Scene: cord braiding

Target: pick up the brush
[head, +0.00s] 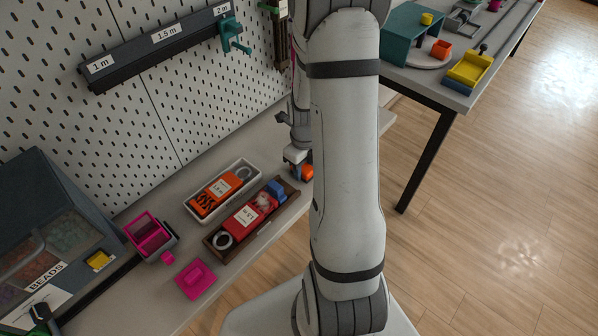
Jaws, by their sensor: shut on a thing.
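My gripper (296,156) is low over the grey bench, right of the wooden tray, and partly hidden behind my own arm. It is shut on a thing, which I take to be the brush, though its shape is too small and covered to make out. A small orange and dark blue thing (305,172) shows right at the fingertips, partly hidden by the arm. I cannot tell whether it is part of the brush or touches the bench.
A wooden tray (213,243) with red and blue things and a white tray (191,204) with an orange packet lie left of my gripper. Magenta boxes (196,279) and a bead bin (50,225) stand further left. A pegboard (170,110) rises behind. A second table (400,85) is at right.

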